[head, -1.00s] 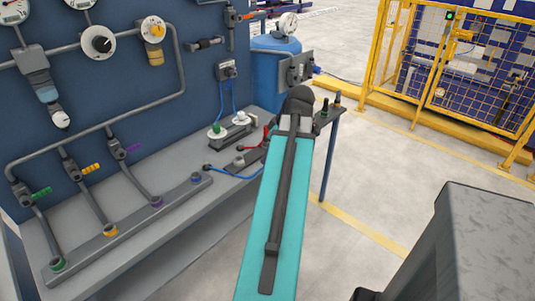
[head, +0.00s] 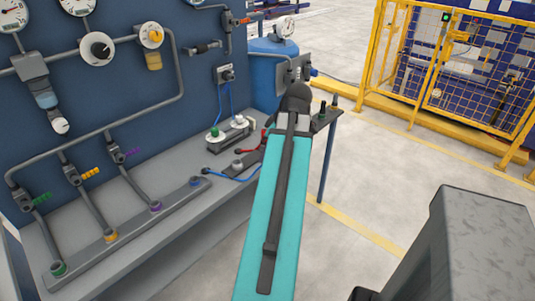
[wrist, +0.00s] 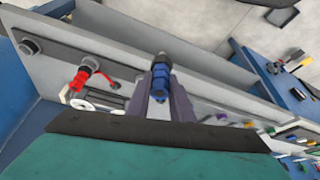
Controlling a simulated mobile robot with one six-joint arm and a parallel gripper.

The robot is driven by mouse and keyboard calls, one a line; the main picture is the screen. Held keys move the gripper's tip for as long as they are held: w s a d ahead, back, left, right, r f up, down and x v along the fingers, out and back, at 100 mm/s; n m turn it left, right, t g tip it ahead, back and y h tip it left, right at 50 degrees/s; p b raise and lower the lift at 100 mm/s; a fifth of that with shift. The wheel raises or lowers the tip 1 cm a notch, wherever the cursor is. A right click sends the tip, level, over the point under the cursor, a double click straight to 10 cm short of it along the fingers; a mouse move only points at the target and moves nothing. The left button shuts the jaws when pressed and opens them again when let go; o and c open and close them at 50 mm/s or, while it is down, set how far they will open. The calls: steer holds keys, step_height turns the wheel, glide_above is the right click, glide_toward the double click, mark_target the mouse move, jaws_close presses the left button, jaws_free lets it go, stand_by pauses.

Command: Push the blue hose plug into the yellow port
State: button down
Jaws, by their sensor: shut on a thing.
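My gripper (wrist: 160,98) is shut on a blue plug (wrist: 160,77) with a grey tip, seen in the middle of the wrist view. The plug stands out ahead of the two dark fingers. In the head view my teal arm hides the gripper and the plug. A blue hose (head: 230,177) lies on the bench and runs behind my arm. The yellow port (head: 110,236) is a ringed socket on the grey rail at the left of the bench. The gripper appears well apart from it.
The grey rail (head: 130,227) also carries green (head: 58,269), purple (head: 155,206) and blue (head: 195,181) ports. Pipes with coloured valve handles (head: 91,173) rise behind it. A red-ended fitting (wrist: 79,78) lies on the bench. A grey block (head: 482,240) stands at right.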

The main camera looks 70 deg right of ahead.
steer(key=shift+r+p, duration=1.95)
steer(key=shift+r, duration=0.9)
steer(key=w+a, duration=1)
steer(key=w, duration=0.5)
steer(key=w+a, duration=1)
steer(key=w, duration=0.5)
steer(key=w+a+r, duration=0.1)
steer(key=w+a, duration=0.3)
steer(key=a, duration=0.7)
steer(key=w+a, duration=0.5)
steer(key=a, duration=0.6)
steer(key=w+a+r, duration=0.1)
steer(key=w+a, duration=0.3)
steer(key=a, duration=0.7)
steer(key=shift+w+a+r+n, duration=0.25)
steer(key=shift+w+r+n, duration=0.05)
steer(key=shift+w, duration=0.05)
